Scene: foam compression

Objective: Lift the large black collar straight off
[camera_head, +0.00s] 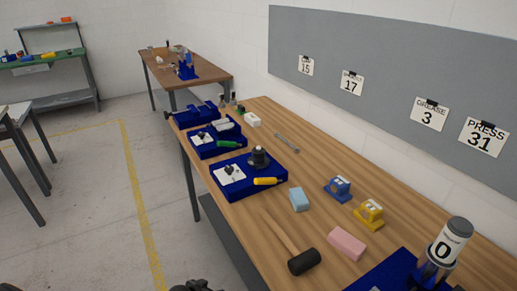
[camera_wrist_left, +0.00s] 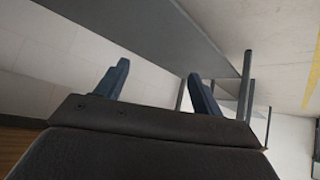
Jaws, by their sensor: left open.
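A black round piece with a wide base and a narrower top (camera_head: 258,157), which looks like the large black collar, stands upright at the back of the nearest blue tray (camera_head: 222,190) on the wooden bench. It is small in the head view, so I cannot tell what is under it. My left gripper shows in the left wrist view (camera_wrist_left: 162,88) with its two fingers apart and nothing between them. A dark part of mine shows at the bottom edge of the head view, well short of the tray. My right gripper is not in view.
The tray also holds a white plate (camera_head: 229,175) and a yellow-handled tool (camera_head: 266,181). A light-blue block (camera_head: 299,199), a mallet (camera_head: 302,261), a pink block (camera_head: 347,243), and blue (camera_head: 338,190) and yellow (camera_head: 369,214) fixtures lie nearer. A cylinder marked 0 (camera_head: 448,242) stands front right.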

